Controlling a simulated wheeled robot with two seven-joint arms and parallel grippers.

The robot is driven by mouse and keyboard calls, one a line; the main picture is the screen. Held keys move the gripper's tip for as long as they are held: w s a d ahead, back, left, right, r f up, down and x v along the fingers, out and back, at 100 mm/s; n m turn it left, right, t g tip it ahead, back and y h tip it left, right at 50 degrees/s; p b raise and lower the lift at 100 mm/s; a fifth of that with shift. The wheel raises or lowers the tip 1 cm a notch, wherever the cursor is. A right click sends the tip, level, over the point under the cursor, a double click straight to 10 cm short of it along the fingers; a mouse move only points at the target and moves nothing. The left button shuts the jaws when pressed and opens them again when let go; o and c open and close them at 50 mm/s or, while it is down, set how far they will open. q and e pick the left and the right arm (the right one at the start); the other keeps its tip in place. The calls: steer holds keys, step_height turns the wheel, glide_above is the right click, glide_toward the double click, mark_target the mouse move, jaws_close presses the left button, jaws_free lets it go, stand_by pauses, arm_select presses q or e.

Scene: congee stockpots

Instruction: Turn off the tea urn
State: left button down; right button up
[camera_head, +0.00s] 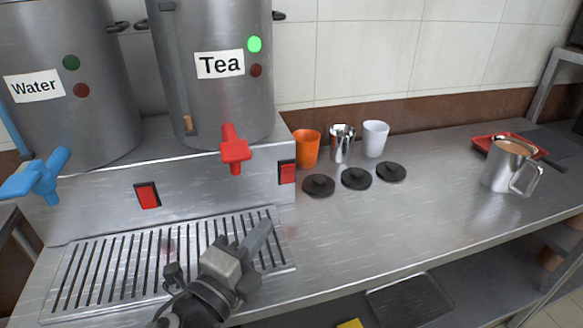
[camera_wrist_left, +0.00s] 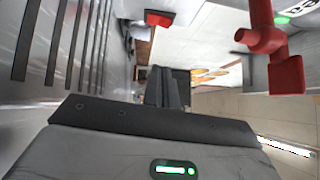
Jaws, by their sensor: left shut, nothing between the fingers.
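The tea urn (camera_head: 195,100) is a steel cylinder with a "Tea" label (camera_head: 220,65). Its green lamp (camera_head: 254,44) is lit and the red lamp below it is dark. A red tap (camera_head: 235,148) sticks out at its front; it also shows in the left wrist view (camera_wrist_left: 285,70). A red rocker switch (camera_head: 287,172) sits on the base's right front, right of the tap. One red switch (camera_wrist_left: 158,18) shows in the left wrist view. My left gripper (camera_head: 264,228) is shut and empty, above the drip grate, below the tap and apart from the switch; its fingers (camera_wrist_left: 165,82) show in the wrist view.
The water urn (camera_head: 70,100) with a blue tap (camera_head: 45,175) stands left, with another red switch (camera_head: 148,195) on the base. An orange cup (camera_head: 306,148), steel cup (camera_head: 342,143), white cup (camera_head: 375,138) and black lids stand right. A steel mug (camera_head: 505,168) is farther right.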

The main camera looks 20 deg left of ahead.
arm_select(q)
steer(key=shift+s+r, duration=0.1)
steer(key=shift+s, duration=0.25)
steer(key=p, duration=0.3)
glide_toward(293, 169)
steer(key=w+d, duration=0.2)
steer(key=d, duration=0.1)
steer(key=shift+d, duration=0.2)
steer(key=w, duration=0.1)
steer(key=w+a, duration=0.1)
steer(key=w, duration=0.1)
steer(key=shift+a+r, duration=0.15)
steer(key=shift+a, duration=0.15)
steer(key=shift+w+a, duration=0.3)
steer(key=shift+w, duration=0.1)
arm_select(e)
steer(key=shift+v, duration=0.85)
steer(key=shift+s+f, duration=0.1)
steer(key=shift+f, duration=0.05)
